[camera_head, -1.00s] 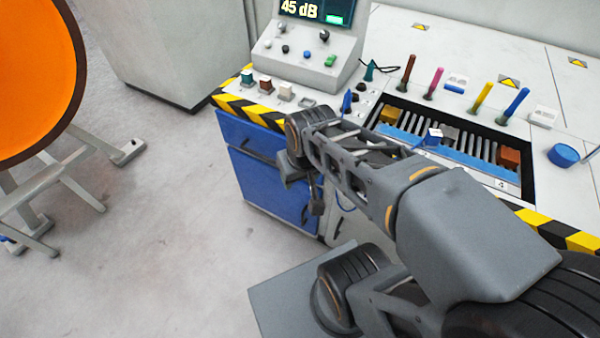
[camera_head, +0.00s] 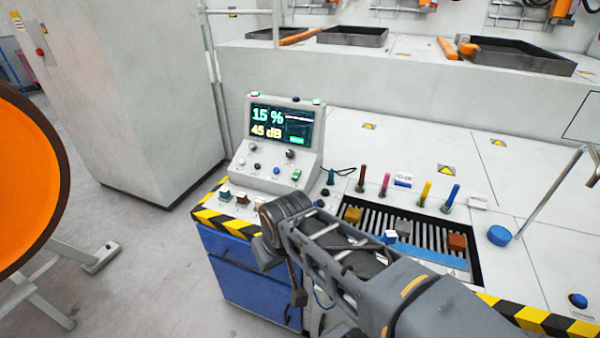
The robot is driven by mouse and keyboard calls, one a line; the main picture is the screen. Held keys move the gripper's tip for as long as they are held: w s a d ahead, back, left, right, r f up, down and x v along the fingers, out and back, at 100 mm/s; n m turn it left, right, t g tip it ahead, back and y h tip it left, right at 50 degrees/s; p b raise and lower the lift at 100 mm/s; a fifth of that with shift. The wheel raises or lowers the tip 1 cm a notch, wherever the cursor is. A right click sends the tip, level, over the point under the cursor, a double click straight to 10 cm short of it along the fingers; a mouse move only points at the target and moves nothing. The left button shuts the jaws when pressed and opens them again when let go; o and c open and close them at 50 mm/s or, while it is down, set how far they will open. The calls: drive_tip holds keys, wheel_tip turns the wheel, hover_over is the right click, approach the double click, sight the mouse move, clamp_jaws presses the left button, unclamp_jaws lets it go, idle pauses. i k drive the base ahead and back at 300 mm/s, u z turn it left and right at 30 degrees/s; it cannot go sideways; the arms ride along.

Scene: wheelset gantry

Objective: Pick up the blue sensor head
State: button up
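Several blue items show, and I cannot tell for sure which is the blue sensor head. A blue round puck (camera_head: 500,236) sits on the white bench top at the right, beside a thin metal rod. A small white-and-blue block (camera_head: 390,237) lies at the slatted tray, just beyond my arm. A blue upright peg (camera_head: 450,198) stands behind the tray. My gripper (camera_head: 298,292) points down in front of the bench's front edge, left of and apart from these items. It is small and partly hidden by my arm, so its opening is unclear.
A console with a screen (camera_head: 281,125) stands at the bench's left. Small coloured blocks (camera_head: 243,198) sit by the striped edge. The slatted tray (camera_head: 465,280) holds yellow, grey and orange-brown blocks. Dark trays (camera_head: 352,37) lie farther back. Open floor (camera_head: 150,270) is at the left.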

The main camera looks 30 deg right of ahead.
sight(390, 236)
drive_tip(key=z, duration=1.3)
